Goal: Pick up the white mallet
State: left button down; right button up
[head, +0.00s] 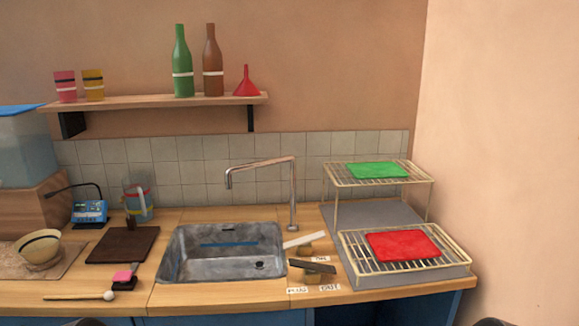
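The white mallet (108,296) lies on the wooden counter at the lower left. It has a round white head at its right end and a thin dark stick pointing left. A pink-headed piece (122,277) lies just behind the white head, close to it. Neither of my grippers can be made out. Only dark rounded parts, probably mine, show at the bottom edge, left and right of the middle, well apart from the mallet.
A dark board (122,245) lies behind the mallet, and a bowl (40,248) sits on a mat at left. The sink (180,268) is to the right. Further right are a white bar (303,240), a dark bar (312,266) and wire racks (445,243) with red and green cloths.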

aim_at(109, 295)
jog(key=u, duration=1.3)
jog(key=i+j, duration=0.3)
jog(key=j, duration=0.2)
jog(key=i+j+u, duration=0.1)
jog(key=i+j, duration=0.55)
jog(key=j, duration=0.3)
